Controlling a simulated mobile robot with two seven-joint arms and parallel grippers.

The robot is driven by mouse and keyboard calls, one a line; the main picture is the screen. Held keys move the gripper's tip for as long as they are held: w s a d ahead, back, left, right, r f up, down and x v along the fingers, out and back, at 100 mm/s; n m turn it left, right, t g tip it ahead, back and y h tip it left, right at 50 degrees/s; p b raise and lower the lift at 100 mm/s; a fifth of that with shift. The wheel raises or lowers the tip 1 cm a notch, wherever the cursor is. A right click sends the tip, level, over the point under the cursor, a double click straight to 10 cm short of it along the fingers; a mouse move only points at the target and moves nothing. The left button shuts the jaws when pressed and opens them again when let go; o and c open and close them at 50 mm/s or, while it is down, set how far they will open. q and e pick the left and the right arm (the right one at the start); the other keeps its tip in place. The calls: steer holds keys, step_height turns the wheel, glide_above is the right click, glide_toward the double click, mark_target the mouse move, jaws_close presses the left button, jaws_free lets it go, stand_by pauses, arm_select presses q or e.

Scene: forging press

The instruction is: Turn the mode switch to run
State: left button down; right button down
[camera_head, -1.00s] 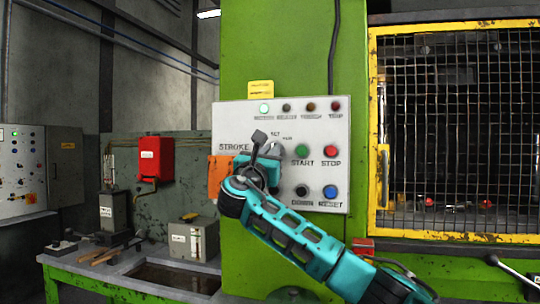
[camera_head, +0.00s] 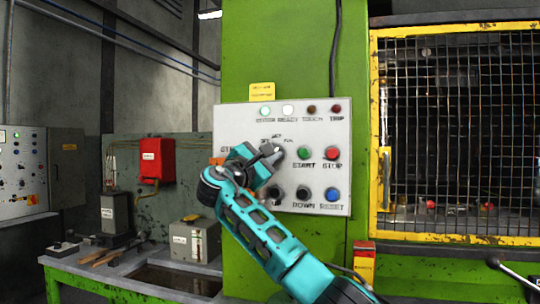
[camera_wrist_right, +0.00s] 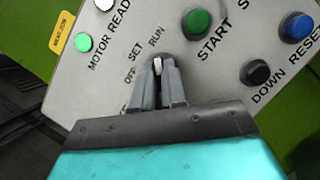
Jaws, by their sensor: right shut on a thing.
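The mode switch sits on the grey control panel (camera_head: 338,118), beneath the OFF, SET and RUN labels. My right gripper (camera_head: 272,152) is shut on the switch knob and hides most of it in the head view. In the right wrist view the two grey fingertips (camera_wrist_right: 158,84) straddle the mode switch (camera_wrist_right: 157,64). Its white pointer shows between them, aimed towards the RUN label (camera_wrist_right: 157,36). My left gripper is not in view.
Right of the switch are the green START button (camera_head: 304,153) and red STOP button (camera_head: 332,153). Black buttons and a blue RESET button (camera_head: 332,194) sit below. Two of the top lamps are lit, one green, one white (camera_head: 288,109). A mesh guard (camera_head: 455,130) stands at right.

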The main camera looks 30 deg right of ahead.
stand_by(0.4)
steer(key=c, duration=1.2)
jaws_free()
steer(key=b+v, duration=0.2)
steer(key=v, duration=1.1)
steer(key=shift+r, duration=0.1)
